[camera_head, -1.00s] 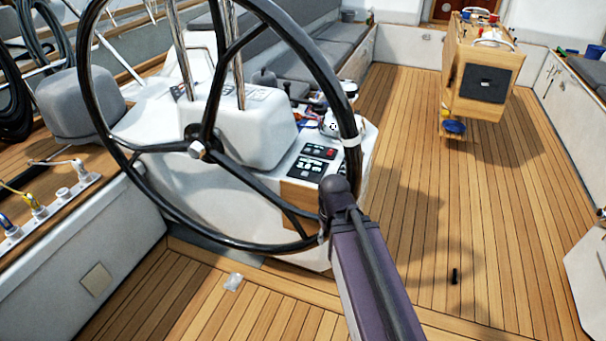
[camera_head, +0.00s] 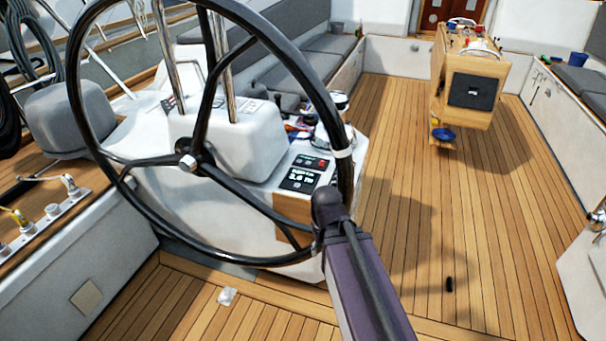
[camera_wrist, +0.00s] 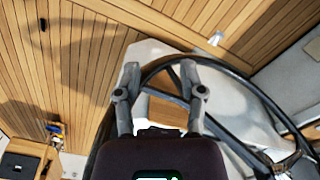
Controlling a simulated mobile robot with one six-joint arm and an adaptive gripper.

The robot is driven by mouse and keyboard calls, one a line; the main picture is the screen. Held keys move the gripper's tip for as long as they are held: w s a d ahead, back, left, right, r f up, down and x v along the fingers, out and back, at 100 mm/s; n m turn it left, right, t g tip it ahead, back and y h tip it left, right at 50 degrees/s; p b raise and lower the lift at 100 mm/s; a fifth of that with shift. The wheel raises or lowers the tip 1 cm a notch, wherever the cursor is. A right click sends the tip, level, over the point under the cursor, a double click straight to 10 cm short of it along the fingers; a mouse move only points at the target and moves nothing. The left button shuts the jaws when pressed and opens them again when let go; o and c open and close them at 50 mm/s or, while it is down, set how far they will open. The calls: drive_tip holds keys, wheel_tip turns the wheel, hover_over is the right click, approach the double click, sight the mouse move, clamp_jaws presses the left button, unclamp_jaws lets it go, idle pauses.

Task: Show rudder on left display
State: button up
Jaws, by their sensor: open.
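The left display (camera_head: 301,178) is a small dark screen on the sloping face of the white wheel pedestal (camera_head: 245,140). It shows large white figures that look like "2.6 m"; the smaller line above is too blurred to read. A dark panel with a red key (camera_head: 312,161) sits just above it. The wheel rim hides what lies to the right. My gripper's fingers are hidden in the head view, where my arm crosses in front of the wheel. In the wrist view my gripper (camera_wrist: 162,82) is open and empty, its fingers apart over the pedestal and wheel.
The large black steering wheel (camera_head: 93,140) stands in front of the pedestal and its rim passes close to the display. A wooden cockpit table (camera_head: 478,68) stands at the back right. A small black object (camera_head: 449,284) lies on the deck. The teak deck on the right is mostly clear.

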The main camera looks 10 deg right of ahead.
clamp_jaws()
idle(1.4)
